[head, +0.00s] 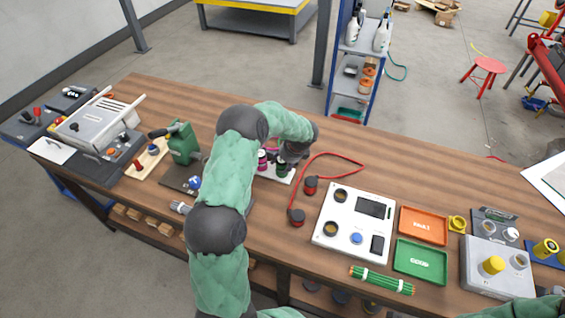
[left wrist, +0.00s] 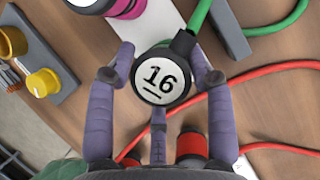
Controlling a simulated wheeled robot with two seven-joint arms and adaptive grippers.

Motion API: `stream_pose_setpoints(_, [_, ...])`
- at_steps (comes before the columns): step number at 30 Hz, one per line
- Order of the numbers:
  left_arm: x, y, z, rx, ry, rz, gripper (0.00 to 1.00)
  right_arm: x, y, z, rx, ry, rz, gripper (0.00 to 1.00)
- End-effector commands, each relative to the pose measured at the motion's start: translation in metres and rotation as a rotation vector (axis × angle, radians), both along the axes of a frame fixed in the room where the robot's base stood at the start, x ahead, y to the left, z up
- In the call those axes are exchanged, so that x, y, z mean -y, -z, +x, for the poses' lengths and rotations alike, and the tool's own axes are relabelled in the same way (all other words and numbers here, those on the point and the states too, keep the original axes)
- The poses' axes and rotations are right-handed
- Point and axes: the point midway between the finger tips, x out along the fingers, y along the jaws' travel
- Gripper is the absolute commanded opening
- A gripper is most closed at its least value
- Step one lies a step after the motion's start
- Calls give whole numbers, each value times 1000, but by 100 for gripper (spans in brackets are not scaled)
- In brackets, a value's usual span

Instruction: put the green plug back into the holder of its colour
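The green plug (left wrist: 162,78) shows in the left wrist view as a black round cap with a white "16" label and a green cable at its upper right. My left gripper (head: 288,157) is around it, with fingers at both sides and below, and appears shut on it. In the head view a green part (head: 283,171) sits below the gripper, by a magenta part (head: 262,160); I cannot tell which green part is the holder. My right gripper is not clearly in view.
Red plugs (head: 297,217) and a red cable (head: 335,155) lie right of the gripper. A yellow cylinder (left wrist: 44,84) stands on a grey bar at the left of the wrist view. A white panel (head: 335,240) and orange (head: 423,226) and green trays (head: 421,261) lie further right.

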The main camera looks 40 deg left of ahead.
Motion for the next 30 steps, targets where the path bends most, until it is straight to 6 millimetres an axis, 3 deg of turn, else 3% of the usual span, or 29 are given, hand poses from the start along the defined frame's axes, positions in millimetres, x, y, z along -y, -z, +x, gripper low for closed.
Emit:
stream_pose_setpoints(2, [0,0,0,0,0,0,78,0,0,0,0,0,0,0])
stream_pose_setpoints(15, [2,-5,1,1,0,0,78,0,0,0,0,0,0,0])
stream_pose_setpoints(20, [12,-26,1,2,2,0,78,0,0,0,0,0,0,0])
stream_pose_setpoints(30, [38,-86,3,3,1,0,78,0,0,0,0,0,0,0])
